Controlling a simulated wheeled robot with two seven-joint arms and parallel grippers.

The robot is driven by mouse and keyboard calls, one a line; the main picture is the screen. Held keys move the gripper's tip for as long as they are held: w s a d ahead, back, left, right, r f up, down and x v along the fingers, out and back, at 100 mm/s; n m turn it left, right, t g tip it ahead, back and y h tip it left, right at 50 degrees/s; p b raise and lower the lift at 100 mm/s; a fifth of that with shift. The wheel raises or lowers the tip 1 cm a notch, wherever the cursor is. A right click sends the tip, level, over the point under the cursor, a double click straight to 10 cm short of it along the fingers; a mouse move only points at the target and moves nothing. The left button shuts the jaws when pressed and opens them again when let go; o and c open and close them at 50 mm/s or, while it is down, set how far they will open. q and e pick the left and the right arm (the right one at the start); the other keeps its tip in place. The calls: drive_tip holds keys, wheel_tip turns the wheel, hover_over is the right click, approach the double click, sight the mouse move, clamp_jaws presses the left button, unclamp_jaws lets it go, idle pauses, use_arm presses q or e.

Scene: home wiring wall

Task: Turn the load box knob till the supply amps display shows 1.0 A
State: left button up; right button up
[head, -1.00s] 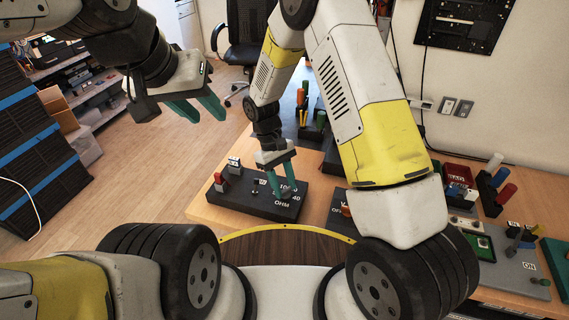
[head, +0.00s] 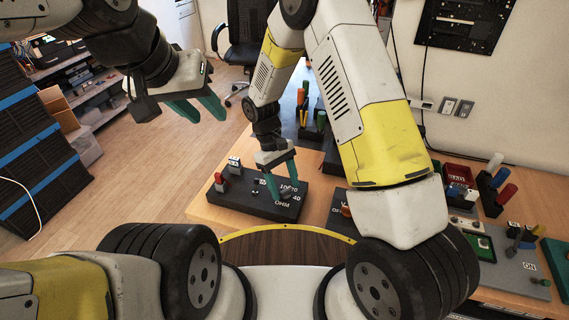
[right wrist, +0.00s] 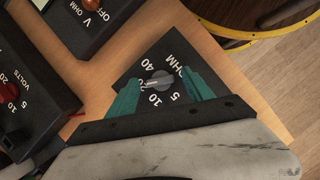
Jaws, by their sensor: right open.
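The load box (head: 232,203) is a dark box lettered OHM on the front of the wooden table; it also shows in the right wrist view (right wrist: 183,53). Its round grey knob (right wrist: 158,83) has a pale pointer aimed left, near the partly hidden 20 mark. My right gripper (head: 283,188) is open over the box. In the right wrist view its teal fingers (right wrist: 161,91) stand on either side of the knob, with gaps visible. My left gripper (head: 203,110) is open and empty, raised over the floor at the left. I see no readable amps display.
A dark box with a red knob and VOLTS lettering (right wrist: 18,100) stands at the left in the right wrist view. A V/OFF box (right wrist: 85,18) is beside the load box. Switch gear (head: 515,262) fills the table's right side. My right forearm hides the table's middle.

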drive_tip(key=v, duration=0.7)
drive_tip(key=shift+w+r, duration=0.2)
drive_tip(key=shift+r, duration=0.15)
drive_tip(key=shift+a, duration=0.1)
drive_tip(key=s+d+r+m+t+y, duration=0.2)
drive_tip(key=d+r, duration=0.2)
drive_tip(key=r, duration=0.5)
drive_tip(key=s+d+r+m+t+y, duration=0.1)
drive_tip(key=d+r, duration=0.4)
drive_tip(key=r, duration=0.3)
drive_tip(key=s+d+r+m+t+y, duration=0.2)
drive_tip(key=s+d+r+m+t, duration=0.2)
drive_tip(key=s+r, duration=0.5)
drive_tip(key=shift+s+d+r+m+t, duration=0.2)
drive_tip(key=shift+s+d+m+t, duration=0.2)
drive_tip(key=shift+s+d+t, duration=1.15)
drive_tip(key=shift+s+d+g, duration=0.2)
drive_tip(key=shift+s+g, duration=0.15)
idle(2.3)
